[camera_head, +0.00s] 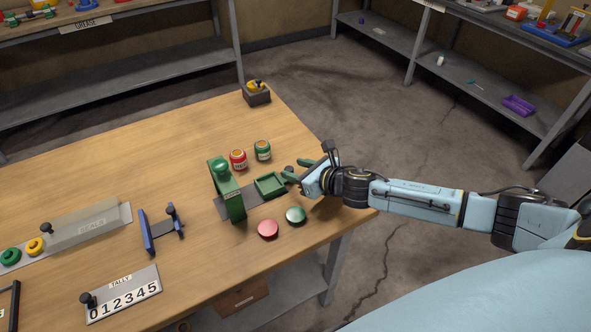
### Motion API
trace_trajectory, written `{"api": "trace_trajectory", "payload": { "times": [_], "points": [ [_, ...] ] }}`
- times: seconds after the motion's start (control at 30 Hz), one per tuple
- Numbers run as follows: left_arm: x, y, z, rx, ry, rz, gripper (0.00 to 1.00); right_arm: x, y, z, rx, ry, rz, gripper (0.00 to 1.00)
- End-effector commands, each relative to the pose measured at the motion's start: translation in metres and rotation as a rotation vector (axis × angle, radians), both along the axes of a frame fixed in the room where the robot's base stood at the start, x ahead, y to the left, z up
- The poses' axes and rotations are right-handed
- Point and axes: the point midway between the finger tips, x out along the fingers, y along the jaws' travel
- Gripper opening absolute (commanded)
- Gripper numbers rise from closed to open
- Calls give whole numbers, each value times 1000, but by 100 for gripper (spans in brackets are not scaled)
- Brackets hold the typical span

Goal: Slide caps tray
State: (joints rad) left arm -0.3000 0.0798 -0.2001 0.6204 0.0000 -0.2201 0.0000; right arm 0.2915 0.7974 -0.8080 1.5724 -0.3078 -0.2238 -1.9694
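A small green open tray (270,185) sits on a dark base plate beside an upright green press (229,190). My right gripper (296,170) is at the tray's right end, low over the table's right edge. Its two fingers are apart, with a small dark knob-like piece between or just beyond their tips. I cannot tell whether they touch the tray. A red cap (268,229) and a green cap (296,215) lie on the table in front of the tray. My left gripper is not in view.
A red tin (238,159) and a green tin (262,151) stand behind the tray. A clear seals cover (90,227), blue stand (149,232) and tally counter (123,295) are at left. A black box with a yellow top (256,94) stands at the far corner.

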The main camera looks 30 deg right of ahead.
Motion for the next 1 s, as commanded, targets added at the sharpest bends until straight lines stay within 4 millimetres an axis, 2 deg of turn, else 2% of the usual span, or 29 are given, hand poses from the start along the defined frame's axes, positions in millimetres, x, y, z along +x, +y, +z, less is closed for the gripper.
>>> {"api": "trace_trajectory", "payload": {
  "times": [0.23, 0.37, 0.8, 1.0],
  "points": [
    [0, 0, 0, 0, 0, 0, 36, -1, 2, 0, 3, 0, 3, 44],
    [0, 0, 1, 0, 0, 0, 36, -9, -2, 3, 1, 1, 4, 44],
    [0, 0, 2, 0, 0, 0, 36, -80, -27, 33, -1, 4, 4, 44],
    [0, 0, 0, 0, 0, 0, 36, -103, -35, 43, 0, 2, 3, 44]
  ]
}}
